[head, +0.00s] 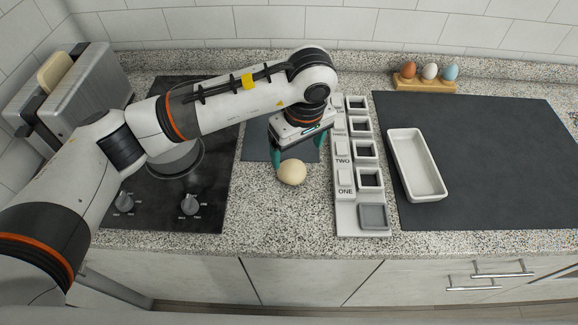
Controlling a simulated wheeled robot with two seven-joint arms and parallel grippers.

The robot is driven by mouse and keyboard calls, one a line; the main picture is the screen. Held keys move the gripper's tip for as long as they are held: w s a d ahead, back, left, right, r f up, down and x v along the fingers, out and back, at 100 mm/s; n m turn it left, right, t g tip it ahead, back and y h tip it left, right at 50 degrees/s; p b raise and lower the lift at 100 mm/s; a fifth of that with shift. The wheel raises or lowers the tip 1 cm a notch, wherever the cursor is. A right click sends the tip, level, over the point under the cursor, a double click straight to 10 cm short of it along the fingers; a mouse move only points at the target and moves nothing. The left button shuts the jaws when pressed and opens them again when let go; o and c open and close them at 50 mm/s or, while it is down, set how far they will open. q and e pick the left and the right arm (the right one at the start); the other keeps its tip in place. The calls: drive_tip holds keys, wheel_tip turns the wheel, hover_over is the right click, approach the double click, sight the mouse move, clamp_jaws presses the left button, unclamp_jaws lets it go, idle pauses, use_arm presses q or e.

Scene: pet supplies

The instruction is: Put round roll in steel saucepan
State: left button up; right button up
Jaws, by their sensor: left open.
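The round roll (292,172) is pale and ball-shaped. It is in the middle of the counter, at the front edge of a small dark mat. My left gripper (298,160) is open and points down over the roll, with one green-tipped finger on each side of it. I cannot tell whether the fingers touch it. The steel saucepan (177,158) stands on the black cooktop at the left and is mostly hidden behind my left arm. My right gripper is not in view.
A metal toaster (85,90) with bread stands at the back left. A white block with numbered square slots (345,210) is right of the roll. A white dish (418,165) lies on a dark mat (500,160). An egg holder (425,86) stands at the back. The front counter strip is clear.

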sight(294, 166)
use_arm(q)
drive_tip(key=f, duration=0.2)
drive_tip(key=shift+w+a+f+p, duration=0.2)
drive_tip(key=shift+f+p, duration=0.1)
drive_tip(key=shift+f, duration=0.1)
wheel_tip(294, 166, down, 4)
drive_tip(key=shift+a+f+p, duration=0.1)
drive_tip(key=shift+a+p, duration=0.05)
drive_tip(key=shift+p, duration=0.95)
drive_tip(key=shift+f, duration=0.3)
drive_tip(key=shift+w+f, duration=0.1)
drive_tip(key=shift+f, duration=0.1)
drive_tip(key=c, duration=1)
drive_tip(key=shift+c, duration=0.7)
